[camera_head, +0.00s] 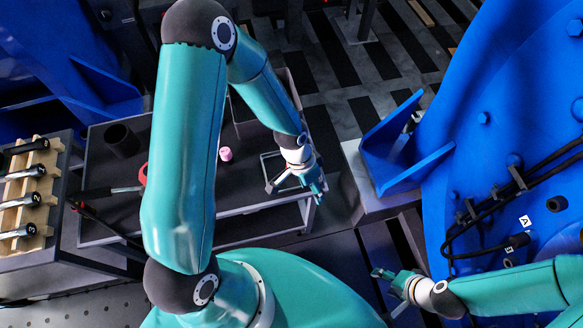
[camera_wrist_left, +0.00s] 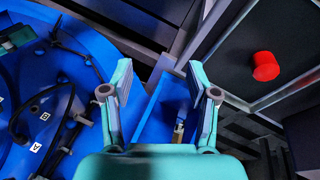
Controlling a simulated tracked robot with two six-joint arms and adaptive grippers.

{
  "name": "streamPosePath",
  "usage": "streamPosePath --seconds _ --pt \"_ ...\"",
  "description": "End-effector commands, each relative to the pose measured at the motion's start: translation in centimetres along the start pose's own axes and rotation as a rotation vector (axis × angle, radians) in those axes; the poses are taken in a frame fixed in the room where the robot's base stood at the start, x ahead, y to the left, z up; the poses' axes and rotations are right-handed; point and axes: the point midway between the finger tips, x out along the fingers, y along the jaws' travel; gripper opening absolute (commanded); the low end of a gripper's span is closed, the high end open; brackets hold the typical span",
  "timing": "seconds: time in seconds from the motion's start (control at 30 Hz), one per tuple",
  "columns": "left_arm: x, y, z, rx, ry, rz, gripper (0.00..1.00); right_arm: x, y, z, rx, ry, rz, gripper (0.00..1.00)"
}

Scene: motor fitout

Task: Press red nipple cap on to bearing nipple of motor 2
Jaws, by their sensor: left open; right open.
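The red nipple cap (camera_head: 225,154) looks pinkish in the head view and lies on the dark top of a cart. It also shows in the left wrist view (camera_wrist_left: 265,66), to the right of the fingers. My left gripper (camera_head: 297,186) is open and empty, over the cart's right end and apart from the cap. Its spread fingers show in the left wrist view (camera_wrist_left: 163,88). Between them, farther off, a small brass-coloured fitting (camera_wrist_left: 179,130) stands within the blue bracket; I cannot tell whether it is the bearing nipple. My right gripper (camera_head: 393,281) is open and empty beside the blue motor (camera_head: 480,190).
The cart (camera_head: 240,198) also carries a dark cylinder (camera_head: 121,140) and a red-and-black tool (camera_head: 143,174). A wooden rack (camera_head: 28,190) with several tools is at the left. A blue bracket (camera_head: 390,150) juts out right of my left gripper. Black cables (camera_head: 480,220) run along the motor.

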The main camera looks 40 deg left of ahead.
Motion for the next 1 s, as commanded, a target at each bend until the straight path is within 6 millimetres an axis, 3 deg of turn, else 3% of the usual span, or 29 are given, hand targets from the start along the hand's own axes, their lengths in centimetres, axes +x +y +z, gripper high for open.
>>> streamPosePath --seconds 0.03,0.2,0.3,0.37,0.47,0.8,1.0 --pt "-2.2 -1.8 -1.4 0.090 -0.006 -0.042 0.59 0.2 0.1 0.0 0.000 0.000 0.000 0.59" --pt "-8.9 -6.5 -2.8 0.326 -0.102 -0.177 0.59 0.5 0.2 0.0 0.000 0.000 0.000 0.59" --pt "-11.5 -8.2 -2.9 0.389 -0.149 -0.228 0.59 0.6 0.2 0.0 0.000 0.000 0.000 0.59" --pt "-12.0 -8.8 -2.8 0.407 -0.167 -0.243 0.59 0.6 0.2 0.0 0.000 0.000 0.000 0.59" --pt "-11.3 -9.4 -2.5 0.416 -0.179 -0.250 0.59 0.7 0.2 0.0 0.000 0.000 0.000 0.59" --pt "-4.4 -11.2 -1.6 0.414 -0.179 -0.246 0.59 1.2 0.5 0.0 0.000 0.000 0.000 0.59" --pt "-2.0 -12.0 -1.3 0.411 -0.177 -0.247 0.59 1.5 0.5 0.0 0.000 0.000 0.000 0.59"
